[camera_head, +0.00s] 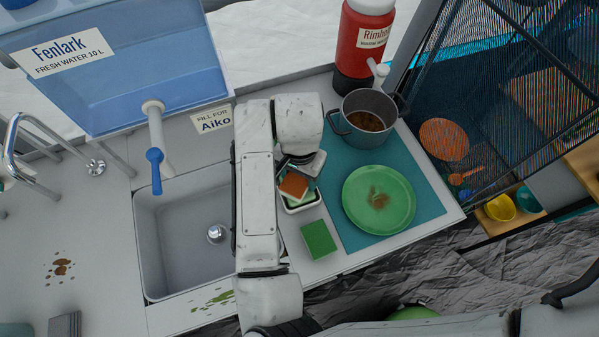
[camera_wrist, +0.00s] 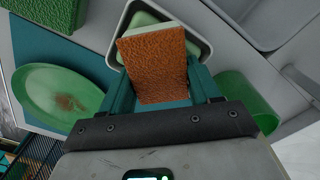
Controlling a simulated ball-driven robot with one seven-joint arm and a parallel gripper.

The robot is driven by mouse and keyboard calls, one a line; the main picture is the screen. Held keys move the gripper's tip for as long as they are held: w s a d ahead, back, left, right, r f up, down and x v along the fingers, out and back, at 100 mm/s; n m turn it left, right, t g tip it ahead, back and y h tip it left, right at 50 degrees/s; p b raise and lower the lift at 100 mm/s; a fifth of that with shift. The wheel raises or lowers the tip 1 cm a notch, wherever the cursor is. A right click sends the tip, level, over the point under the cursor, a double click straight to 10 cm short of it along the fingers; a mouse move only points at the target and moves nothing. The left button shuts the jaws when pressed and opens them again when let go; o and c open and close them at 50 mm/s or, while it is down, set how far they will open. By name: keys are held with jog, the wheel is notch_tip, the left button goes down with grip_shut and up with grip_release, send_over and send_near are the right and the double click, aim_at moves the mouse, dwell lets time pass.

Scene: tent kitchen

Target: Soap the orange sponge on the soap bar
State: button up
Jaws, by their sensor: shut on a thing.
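The orange sponge (camera_head: 293,185) is held between the teal fingers of my gripper (camera_wrist: 160,82). In the wrist view the sponge (camera_wrist: 155,62) is a textured orange block tilted over the soap dish. The pale green soap bar (camera_wrist: 143,20) lies in a small white dish (camera_wrist: 203,22), partly hidden behind the sponge. In the head view the dish (camera_head: 302,208) stands on the counter right of the sink, with the soap bar (camera_head: 306,196) showing beside the sponge. My gripper (camera_head: 300,168) is above the dish. I cannot tell whether sponge and soap touch.
A green sponge (camera_head: 319,239) lies in front of the dish. A soiled green plate (camera_head: 370,215) and a grey pot (camera_head: 368,122) stand on a teal mat (camera_head: 420,205) to the right. The sink (camera_head: 180,240) is at left, below a water tank tap (camera_head: 155,150).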

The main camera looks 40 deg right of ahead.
jog(key=shift+r+p, duration=2.8)
jog(key=shift+r, duration=0.7)
